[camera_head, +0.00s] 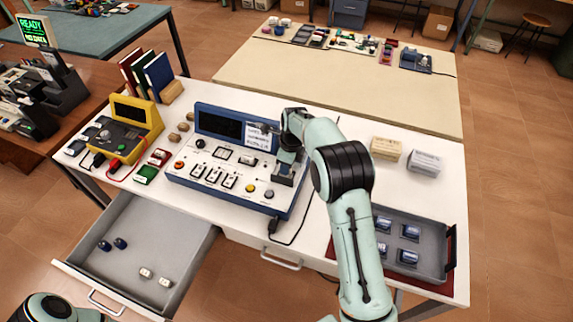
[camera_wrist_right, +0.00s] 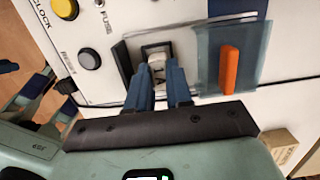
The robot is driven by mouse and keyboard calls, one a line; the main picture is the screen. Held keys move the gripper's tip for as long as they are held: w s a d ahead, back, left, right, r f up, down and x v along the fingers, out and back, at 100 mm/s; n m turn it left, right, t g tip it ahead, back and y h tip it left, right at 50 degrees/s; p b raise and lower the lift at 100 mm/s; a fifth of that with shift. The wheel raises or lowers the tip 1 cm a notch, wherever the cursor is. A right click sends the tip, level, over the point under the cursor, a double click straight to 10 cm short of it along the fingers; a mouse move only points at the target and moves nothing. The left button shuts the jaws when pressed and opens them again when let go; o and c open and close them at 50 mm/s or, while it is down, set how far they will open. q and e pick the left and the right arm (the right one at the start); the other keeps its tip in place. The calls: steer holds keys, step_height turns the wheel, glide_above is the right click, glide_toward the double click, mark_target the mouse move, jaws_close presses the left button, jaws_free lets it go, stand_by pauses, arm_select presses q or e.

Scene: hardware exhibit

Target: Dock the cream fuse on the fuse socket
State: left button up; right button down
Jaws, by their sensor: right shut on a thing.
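My right gripper (camera_wrist_right: 159,74) is shut on the cream fuse (camera_wrist_right: 157,63), which shows between its two blue fingertips in the right wrist view. The fuse is at the square dark-rimmed fuse socket (camera_wrist_right: 155,46) beside the FUSE label. I cannot tell whether it is seated or just above. In the head view my right gripper (camera_head: 287,172) is over the right side of the blue console (camera_head: 228,203), and hides the fuse and socket. A part of my left arm shows at the bottom left, but its gripper is not visible.
An orange handle (camera_wrist_right: 229,70) on a translucent blue cover stands right beside the socket in the wrist view. An open drawer (camera_head: 135,252) holds two white and two dark blue pieces. A grey tray (camera_head: 432,262) with several blue pieces lies right. Two boxes (camera_head: 387,149) (camera_head: 424,162) stand behind it.

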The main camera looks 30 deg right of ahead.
arm_select(q)
steer(key=shift+s+f, duration=0.15)
steer(key=shift+s, duration=0.05)
arm_select(e)
steer(key=shift+f, duration=0.65)
steer(key=c, duration=1.3)
jaws_free()
steer(key=shift+s+d+r+p, duration=0.15)
steer(key=shift+r+p, duration=0.3)
steer(key=shift+r, duration=0.95)
steer(key=shift+s+d+r+p, duration=0.1)
steer(key=shift+r+p, duration=0.35)
steer(key=shift+r, duration=0.9)
steer(key=shift+s+d+r, duration=0.1)
steer(key=shift+r, duration=1.15)
arm_select(q)
steer(key=shift+t, duration=0.3)
steer(key=w+r, duration=0.1)
steer(key=w, duration=0.1)
steer(key=w+r, duration=0.1)
steer(key=r, duration=0.1)
steer(key=shift+w+r, duration=0.15)
steer(key=shift+w, duration=0.2)
arm_select(e)
steer(key=r, duration=0.3)
steer(key=shift+s+d, duration=0.1)
steer(key=shift+s, duration=0.15)
steer(key=shift+f, duration=0.1)
